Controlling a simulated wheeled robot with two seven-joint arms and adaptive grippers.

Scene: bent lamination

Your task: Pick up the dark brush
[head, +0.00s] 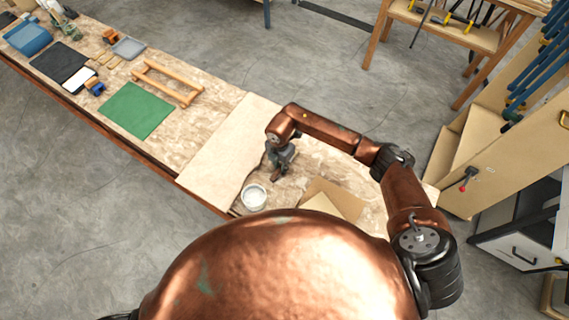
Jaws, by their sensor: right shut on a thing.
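My right gripper (279,167) is above the workbench, just up and right of a white pot. It points down and is shut on a small dark thing, which I take to be the dark brush (276,177). The brush is mostly hidden by the fingers, and I cannot tell whether it touches the bench. My left gripper is not in view.
The round white pot (254,197) stands close to the right gripper. A pale board (226,150) lies left of it, and thin sheets (335,197) lie to the right. A green mat (138,110) and a wooden frame (168,84) are farther left.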

